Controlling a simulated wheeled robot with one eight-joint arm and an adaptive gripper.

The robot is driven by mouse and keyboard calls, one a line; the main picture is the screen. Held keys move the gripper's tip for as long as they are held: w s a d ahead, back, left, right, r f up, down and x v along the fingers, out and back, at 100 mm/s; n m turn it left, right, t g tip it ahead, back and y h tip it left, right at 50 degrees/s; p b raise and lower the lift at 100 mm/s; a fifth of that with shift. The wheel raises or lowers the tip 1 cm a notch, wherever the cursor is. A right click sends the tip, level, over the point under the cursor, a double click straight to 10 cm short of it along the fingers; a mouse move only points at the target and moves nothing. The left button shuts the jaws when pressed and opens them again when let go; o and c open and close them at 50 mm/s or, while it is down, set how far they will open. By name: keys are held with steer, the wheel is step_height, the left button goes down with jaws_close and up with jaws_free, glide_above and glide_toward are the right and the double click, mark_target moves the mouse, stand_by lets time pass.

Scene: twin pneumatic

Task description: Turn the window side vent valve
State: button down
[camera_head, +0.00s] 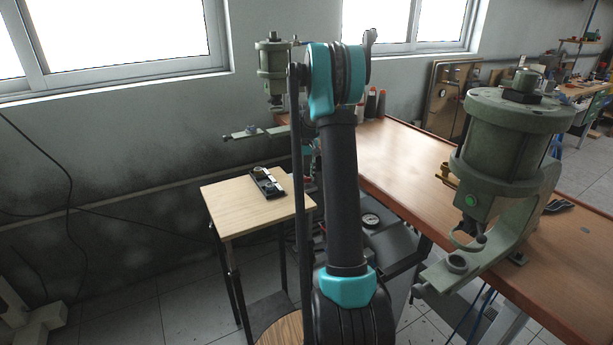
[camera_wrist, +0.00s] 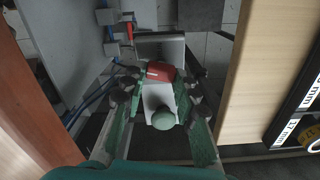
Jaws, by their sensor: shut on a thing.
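A red valve handle (camera_wrist: 160,72) shows in the middle of the wrist view, on a grey block with a round green knob (camera_wrist: 163,119) below it in the picture. The fingertips of my gripper (camera_wrist: 161,79) are closed on the red handle, one on each side. The handle's underside is hidden. In the head view my arm hides most of this spot, between the bench and the small table. The window-side green press (camera_head: 271,72) stands at the back, partly behind my arm.
A brown bench (camera_head: 392,163) lies to the right, with a larger green press (camera_head: 505,150) on it. A small pale table (camera_head: 236,205) with a dark tool tray (camera_head: 266,184) stands on the left. Blue hoses (camera_wrist: 95,95) run near the left finger.

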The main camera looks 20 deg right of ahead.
steer(key=shift+n, duration=1.5)
steer(key=c, duration=1.2)
jaws_free()
steer(key=shift+o, duration=0.2)
steer(key=shift+a, duration=0.1)
step_height(320, 180, up, 12)
